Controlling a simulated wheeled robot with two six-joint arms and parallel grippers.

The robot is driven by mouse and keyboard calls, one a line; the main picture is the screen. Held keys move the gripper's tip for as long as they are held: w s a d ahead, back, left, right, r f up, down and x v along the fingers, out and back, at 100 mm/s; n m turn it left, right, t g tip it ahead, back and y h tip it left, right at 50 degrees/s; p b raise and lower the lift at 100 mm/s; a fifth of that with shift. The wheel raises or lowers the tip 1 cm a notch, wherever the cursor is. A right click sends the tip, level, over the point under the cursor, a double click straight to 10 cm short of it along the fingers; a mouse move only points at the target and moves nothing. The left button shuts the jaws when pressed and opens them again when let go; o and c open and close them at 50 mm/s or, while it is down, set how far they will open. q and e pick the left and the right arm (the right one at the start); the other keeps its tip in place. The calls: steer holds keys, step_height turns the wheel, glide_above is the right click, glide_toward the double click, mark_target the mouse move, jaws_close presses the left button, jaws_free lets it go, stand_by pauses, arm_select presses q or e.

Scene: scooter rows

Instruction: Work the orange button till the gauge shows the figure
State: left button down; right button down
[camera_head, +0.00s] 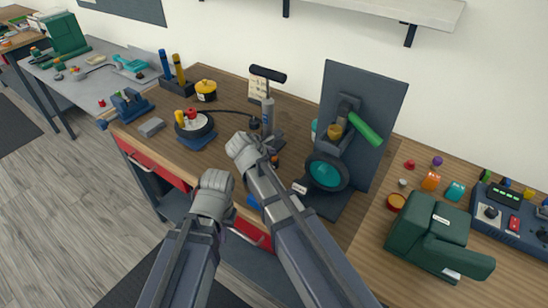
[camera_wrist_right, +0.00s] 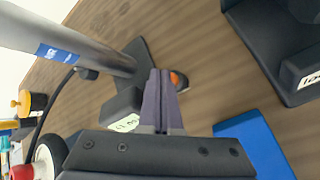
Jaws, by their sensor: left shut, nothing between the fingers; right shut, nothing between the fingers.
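The orange button (camera_wrist_right: 178,80) shows in the right wrist view, partly behind my right gripper's fingertips (camera_wrist_right: 160,76); contact cannot be told. A small orange spot beside the pump foot also shows in the head view (camera_head: 275,160). The gauge (camera_wrist_right: 125,123) is a dark block with a pale display, left of the fingers; its figure is too small to read. It sits by the silver floor pump (camera_head: 267,105) with a black handle. My right gripper (camera_head: 264,152) is shut and empty, low at the pump foot. My left gripper (camera_head: 215,180) is shut and empty, before the bench's front edge.
A small wheel (camera_head: 194,125) stands on a blue block left of the pump, with a black hose nearby. A pale card (camera_head: 258,88) stands behind the pump. A dark stand (camera_head: 362,105) with a green handle is to the right. A blue piece (camera_wrist_right: 252,142) lies near my fingers.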

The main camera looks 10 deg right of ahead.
steer(key=shift+f+b, duration=0.3)
steer(key=shift+f, duration=0.05)
steer(key=shift+r, duration=0.15)
stand_by(1.6)
steer(key=shift+r+p, duration=0.75)
steer(key=shift+p, duration=0.15)
step_height(320, 180, up, 5)
steer(key=p, duration=0.5)
steer(key=shift+f, duration=0.1)
